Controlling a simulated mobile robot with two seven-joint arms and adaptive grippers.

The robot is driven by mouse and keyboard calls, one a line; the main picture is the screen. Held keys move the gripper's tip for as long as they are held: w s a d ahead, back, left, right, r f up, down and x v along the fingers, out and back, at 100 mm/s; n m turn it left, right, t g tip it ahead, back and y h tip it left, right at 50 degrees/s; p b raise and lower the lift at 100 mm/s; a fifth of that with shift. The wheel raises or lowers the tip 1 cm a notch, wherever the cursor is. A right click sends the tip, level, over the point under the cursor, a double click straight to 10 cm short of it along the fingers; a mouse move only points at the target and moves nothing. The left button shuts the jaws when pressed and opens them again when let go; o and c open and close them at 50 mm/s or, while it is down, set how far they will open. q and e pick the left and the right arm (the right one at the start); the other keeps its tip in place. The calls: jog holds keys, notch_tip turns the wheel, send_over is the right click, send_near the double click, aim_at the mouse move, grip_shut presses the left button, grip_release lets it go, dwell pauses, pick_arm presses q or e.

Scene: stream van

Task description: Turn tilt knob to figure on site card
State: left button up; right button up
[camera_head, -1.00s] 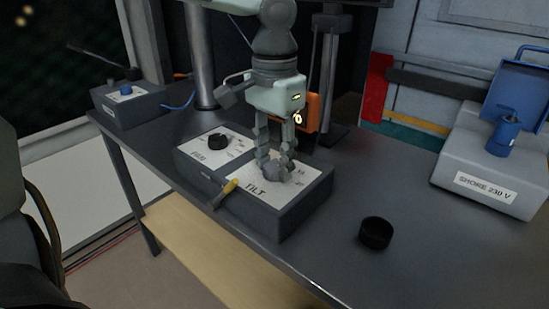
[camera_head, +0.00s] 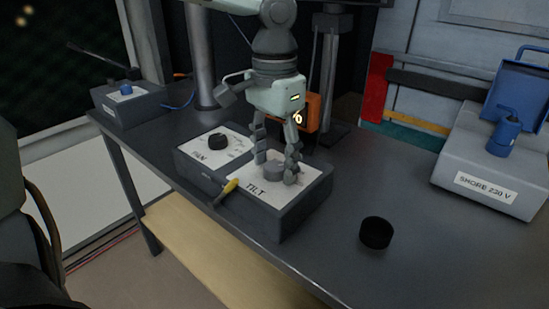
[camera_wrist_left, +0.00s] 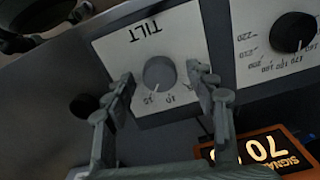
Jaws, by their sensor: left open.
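The grey tilt knob (camera_head: 272,169) sits on the white TILT panel (camera_head: 252,184) of the dark control box. My left gripper (camera_head: 276,166) is open, pointing down, with one finger on either side of the knob. In the left wrist view gaps show between the knob and both fingers. I cannot make out the site card. My right gripper is not in view.
The black PAN knob (camera_head: 217,141) is left of the gripper. An orange signal display reading 70 (camera_wrist_left: 262,150) stands behind the box. A yellow-handled tool (camera_head: 230,187) lies at the box's front edge. A black cup (camera_head: 376,233) stands right, and a SHORE 230 V box (camera_head: 485,187) beyond it.

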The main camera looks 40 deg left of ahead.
aim_at(275, 166)
pick_arm(q)
notch_tip(275, 166, up, 12)
dwell(0.6)
dwell(0.4)
